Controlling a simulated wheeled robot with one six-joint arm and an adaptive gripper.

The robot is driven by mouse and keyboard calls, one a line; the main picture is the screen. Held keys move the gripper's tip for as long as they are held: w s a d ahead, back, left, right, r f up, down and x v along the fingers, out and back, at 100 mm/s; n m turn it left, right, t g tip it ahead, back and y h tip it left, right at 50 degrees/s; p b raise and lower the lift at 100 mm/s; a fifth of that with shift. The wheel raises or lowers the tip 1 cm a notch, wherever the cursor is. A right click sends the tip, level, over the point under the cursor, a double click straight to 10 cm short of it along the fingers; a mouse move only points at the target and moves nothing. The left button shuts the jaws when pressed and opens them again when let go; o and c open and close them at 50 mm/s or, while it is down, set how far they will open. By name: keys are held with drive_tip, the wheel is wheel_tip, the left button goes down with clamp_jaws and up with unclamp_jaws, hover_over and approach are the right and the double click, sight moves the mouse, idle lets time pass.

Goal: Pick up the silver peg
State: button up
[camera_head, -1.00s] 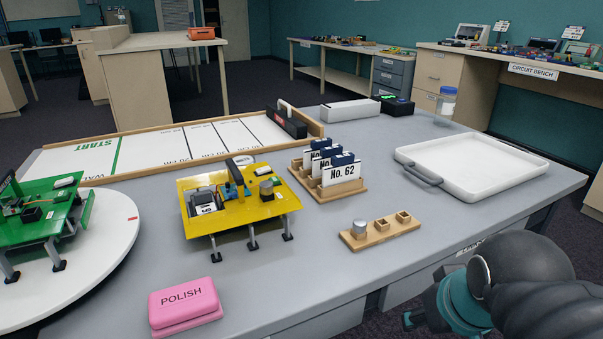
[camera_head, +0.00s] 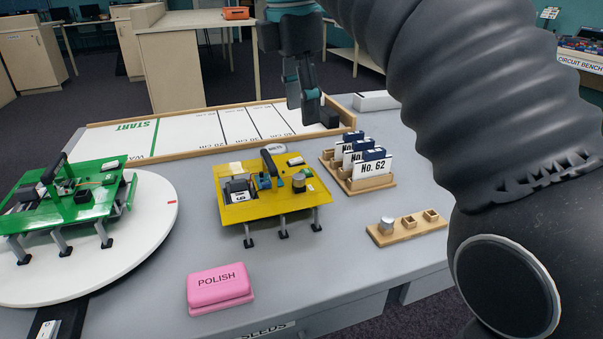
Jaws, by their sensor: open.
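A silver peg (camera_head: 387,225) stands upright at the left end of a small wooden block (camera_head: 408,229) on the grey table. The block's other two square sockets look empty. Another short metallic cylinder (camera_head: 299,183) sits on the yellow board (camera_head: 250,203). My gripper (camera_head: 306,112) hangs fingers down above the far part of the table, behind the yellow board and well apart from the peg. Its jaws are open, seen partly edge-on, and nothing shows between them.
A wooden rack (camera_head: 372,184) of "No. 62" cards stands behind the peg block. A pink "POLISH" block (camera_head: 219,287) lies in front. A green board (camera_head: 67,201) stands on a white round plate (camera_head: 150,232) at left. My arm hides the table's right side.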

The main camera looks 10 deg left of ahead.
drive_tip(key=a+n, duration=0.2)
drive_tip(key=b, duration=0.4)
hover_over(299, 176)
drive_tip(key=s+a, duration=0.1)
wheel_tip(299, 176, down, 7)
drive_tip(key=shift+w+d+f+b, duration=0.15)
drive_tip(key=shift+f+b, duration=0.2)
drive_tip(key=shift+f, duration=0.65)
drive_tip(key=shift+w+d+f+b, duration=0.15)
drive_tip(key=shift+f+b, duration=0.15)
drive_tip(key=shift+f, duration=0.65)
drive_tip(key=shift+w+d+f+b, duration=0.15)
drive_tip(key=shift+f+b, duration=0.2)
drive_tip(key=shift+f, duration=0.65)
drive_tip(key=c, duration=0.9)
